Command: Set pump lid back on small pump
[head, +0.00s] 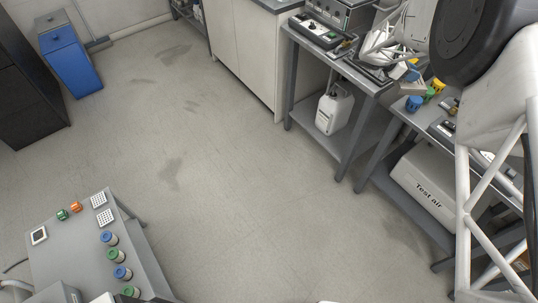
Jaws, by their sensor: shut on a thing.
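My gripper (403,72) shows small at the upper right, low over the side bench, partly covered by my white arm. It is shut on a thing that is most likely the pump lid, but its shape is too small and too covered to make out. I cannot pick out the small pump with certainty; my arm hides part of the bench around the gripper. Whether the held thing touches anything below it cannot be told.
A blue cup (414,103) and a yellow one (438,85) stand close to the gripper. A white jug (334,108) and a "Test air" case (436,188) sit on lower shelves. A grey stand (75,255) with several coloured canisters is at lower left. The middle floor is clear.

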